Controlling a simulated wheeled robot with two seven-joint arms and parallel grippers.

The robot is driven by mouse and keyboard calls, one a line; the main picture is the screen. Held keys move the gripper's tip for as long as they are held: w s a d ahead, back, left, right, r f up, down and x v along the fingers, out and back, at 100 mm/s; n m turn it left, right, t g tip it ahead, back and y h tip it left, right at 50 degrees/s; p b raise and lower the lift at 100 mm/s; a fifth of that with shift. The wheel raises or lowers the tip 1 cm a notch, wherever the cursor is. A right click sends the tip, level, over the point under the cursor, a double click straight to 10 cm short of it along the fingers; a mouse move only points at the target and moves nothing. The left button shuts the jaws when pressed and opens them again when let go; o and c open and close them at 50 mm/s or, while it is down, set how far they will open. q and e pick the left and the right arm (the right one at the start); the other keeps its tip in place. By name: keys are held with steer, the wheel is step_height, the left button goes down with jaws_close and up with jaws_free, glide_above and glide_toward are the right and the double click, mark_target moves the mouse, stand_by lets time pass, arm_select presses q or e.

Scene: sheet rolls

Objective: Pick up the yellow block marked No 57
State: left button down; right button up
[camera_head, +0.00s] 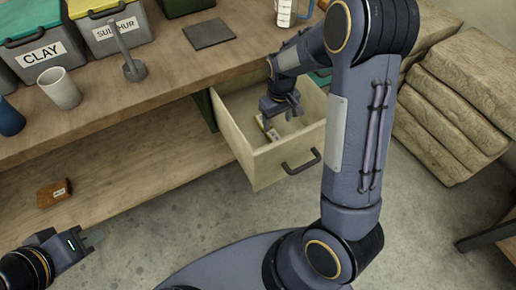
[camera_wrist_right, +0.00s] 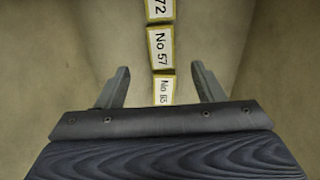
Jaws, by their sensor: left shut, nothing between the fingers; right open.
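In the head view the blocks are small and partly hidden by my right gripper (camera_head: 280,111). My right gripper reaches down into the drawer, open and empty. In the right wrist view its fingers (camera_wrist_right: 162,88) stand on either side of the row, nearest the lower block, with No 57 just beyond the tips. My left gripper (camera_head: 92,240) is shut and empty at lower left.
The drawer walls surround my right gripper. The workbench (camera_head: 160,90) above holds a CLAY bin (camera_head: 40,52), a SULPHUR bin (camera_head: 110,27), a cup (camera_head: 60,88) and a dark plate (camera_head: 209,34). A brown block (camera_head: 54,193) lies on the lower shelf. Stacked sacks (camera_head: 450,110) stand at right.

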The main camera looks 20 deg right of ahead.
mark_target(275, 137)
steer(key=shift+w+f, duration=0.1)
steer(key=shift+f, duration=0.5)
step_height(275, 137, down, 7)
steer(key=shift+a+r+b, duration=0.1)
steer(key=shift+b, duration=0.95)
steer(key=shift+c, duration=0.4)
steer(key=c, duration=1)
